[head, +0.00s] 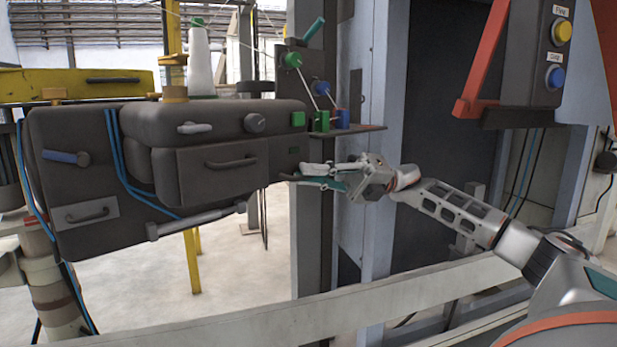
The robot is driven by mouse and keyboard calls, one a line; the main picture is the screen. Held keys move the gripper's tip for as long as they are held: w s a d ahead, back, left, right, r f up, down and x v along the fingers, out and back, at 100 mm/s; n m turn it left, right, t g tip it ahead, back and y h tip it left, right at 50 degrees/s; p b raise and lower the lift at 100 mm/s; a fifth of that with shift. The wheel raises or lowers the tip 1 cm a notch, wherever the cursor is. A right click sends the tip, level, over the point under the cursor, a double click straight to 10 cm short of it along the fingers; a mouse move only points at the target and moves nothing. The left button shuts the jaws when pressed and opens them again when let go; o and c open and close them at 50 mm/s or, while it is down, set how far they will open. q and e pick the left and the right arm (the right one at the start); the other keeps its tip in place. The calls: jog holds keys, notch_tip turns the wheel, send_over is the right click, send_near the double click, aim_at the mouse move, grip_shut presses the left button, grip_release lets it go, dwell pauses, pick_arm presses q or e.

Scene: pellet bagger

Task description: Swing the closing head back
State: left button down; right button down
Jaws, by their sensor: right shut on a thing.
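The closing head (215,172) is a dark grey sewing-machine-like body filling the left half of the head view. It has a drawer-like front panel with a handle, blue cables and a white thread cone (200,62) on top. My right gripper (303,175) comes in from the right and is shut at the right end of the head, below the small green block. The exact part between its fingers is mostly hidden by the fingers. My left gripper is not in view.
A grey upright post with a dark panel (440,130) stands behind my right arm. A control box (535,55) with yellow and blue buttons hangs at upper right beside a red bracket. A pale rail (250,320) crosses the front. Yellow framing stands behind the head.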

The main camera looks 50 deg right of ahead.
jog(key=c, duration=2.4)
grip_release()
jog(key=shift+w+d+r, duration=0.25)
jog(key=shift+d+r, duration=0.3)
jog(key=shift+c, duration=0.2)
jog(key=shift+d+f, duration=0.1)
jog(key=shift+f, duration=0.05)
jog(key=v, duration=1.1)
jog(key=shift+s+d+f, duration=0.25)
jog(key=shift+s+f, duration=0.05)
